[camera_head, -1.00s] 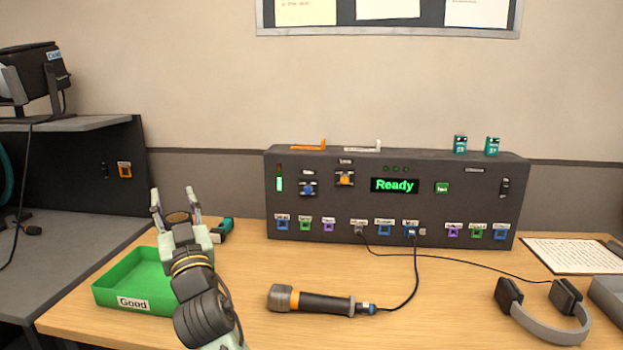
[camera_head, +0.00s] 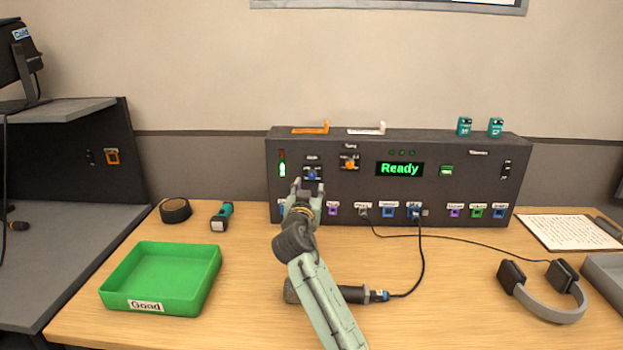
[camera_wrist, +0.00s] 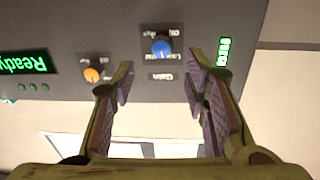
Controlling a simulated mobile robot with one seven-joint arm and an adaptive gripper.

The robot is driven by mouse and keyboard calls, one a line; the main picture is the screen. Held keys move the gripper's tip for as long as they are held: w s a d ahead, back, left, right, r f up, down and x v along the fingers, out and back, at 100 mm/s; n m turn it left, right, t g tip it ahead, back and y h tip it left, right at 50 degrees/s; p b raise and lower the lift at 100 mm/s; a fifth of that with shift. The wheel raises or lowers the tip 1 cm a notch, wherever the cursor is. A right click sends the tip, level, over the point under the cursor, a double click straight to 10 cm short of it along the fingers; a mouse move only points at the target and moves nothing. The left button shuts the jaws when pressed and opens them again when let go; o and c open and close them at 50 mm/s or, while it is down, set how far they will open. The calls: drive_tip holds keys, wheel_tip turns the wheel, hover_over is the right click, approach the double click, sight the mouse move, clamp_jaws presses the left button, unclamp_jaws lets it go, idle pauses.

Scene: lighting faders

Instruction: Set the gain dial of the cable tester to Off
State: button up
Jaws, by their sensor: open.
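The cable tester (camera_head: 450,185) is a wide dark box at the back of the table, its green display reading "Ready". The blue gain dial (camera_head: 312,175) is on the left of its front. In the wrist view, upside down, the blue dial (camera_wrist: 162,46) stands by a plate reading "Gain", with small position labels around it. Which one it points to is too small to tell. My gripper (camera_head: 307,187) is open in front of and just below the dial. In the wrist view my gripper (camera_wrist: 160,90) has its fingers apart on either side of the dial, with nothing between them.
An orange dial (camera_head: 350,163) is just right of the blue one. Below are labelled ports, one with a cable to a microphone (camera_head: 355,294) lying under my arm. A green tray (camera_head: 160,306), tape roll (camera_head: 175,210) and headphones (camera_head: 545,300) are on the table.

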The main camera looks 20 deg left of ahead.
sight(312, 176)
drive_tip(key=x, duration=0.6)
drive_tip(key=shift+w+a, duration=0.15)
drive_tip(key=shift+w, duration=0.15)
drive_tip(key=shift+c, duration=0.3)
clamp_jaws()
